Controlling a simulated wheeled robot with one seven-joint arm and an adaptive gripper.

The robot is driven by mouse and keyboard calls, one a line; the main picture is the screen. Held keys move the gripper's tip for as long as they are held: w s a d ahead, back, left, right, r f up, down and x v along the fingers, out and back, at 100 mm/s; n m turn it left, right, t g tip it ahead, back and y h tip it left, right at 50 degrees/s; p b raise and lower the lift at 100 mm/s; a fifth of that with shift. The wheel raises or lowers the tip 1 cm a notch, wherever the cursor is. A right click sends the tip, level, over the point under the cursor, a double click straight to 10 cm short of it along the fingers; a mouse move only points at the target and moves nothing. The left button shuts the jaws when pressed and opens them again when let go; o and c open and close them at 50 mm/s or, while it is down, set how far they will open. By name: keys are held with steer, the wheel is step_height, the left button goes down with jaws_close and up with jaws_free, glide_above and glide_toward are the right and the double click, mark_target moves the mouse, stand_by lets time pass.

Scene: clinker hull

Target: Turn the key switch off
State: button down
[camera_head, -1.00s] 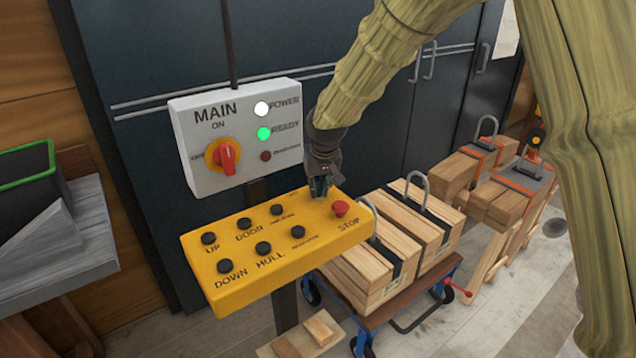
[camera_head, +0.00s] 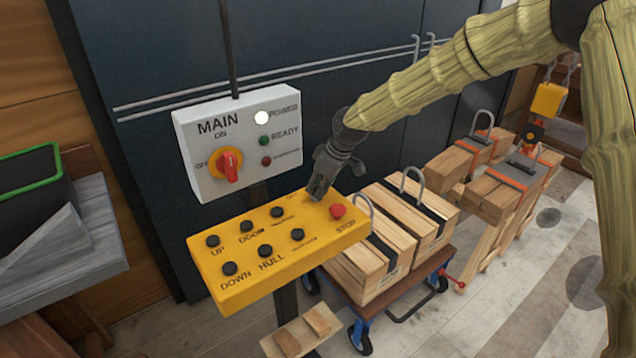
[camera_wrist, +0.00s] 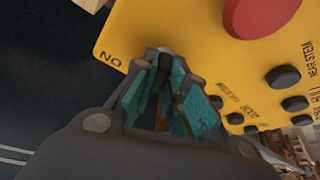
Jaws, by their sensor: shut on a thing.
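My gripper (camera_head: 316,194) is at the far edge of the yellow button panel (camera_head: 225,289), left of the red STOP button (camera_head: 337,211). In the wrist view my gripper (camera_wrist: 160,72) has its teal-padded fingers closed over the panel edge, beside a label that reads ON from the other side. It is shut on the key switch, which the fingers almost wholly hide, so its exact angle cannot be told. On the grey MAIN box (camera_head: 195,135), the POWER lamp (camera_head: 261,118) is white and the READY lamp (camera_head: 264,140) is dark green, unlit.
A red rotary switch (camera_head: 230,166) is on the MAIN box. Black push buttons (camera_head: 265,250) stand on the panel left of my gripper. A cart with strapped timber (camera_head: 370,245) is right of the panel. Dark cabinet doors (camera_head: 330,80) stand behind.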

steer(key=shift+n+g, duration=0.3)
steer(key=shift+n, duration=0.2)
steer(key=c, duration=1.4)
jaws_free()
steer(key=shift+c, duration=0.2)
steer(key=v, duration=1.2)
steer(key=shift+f, duration=0.1)
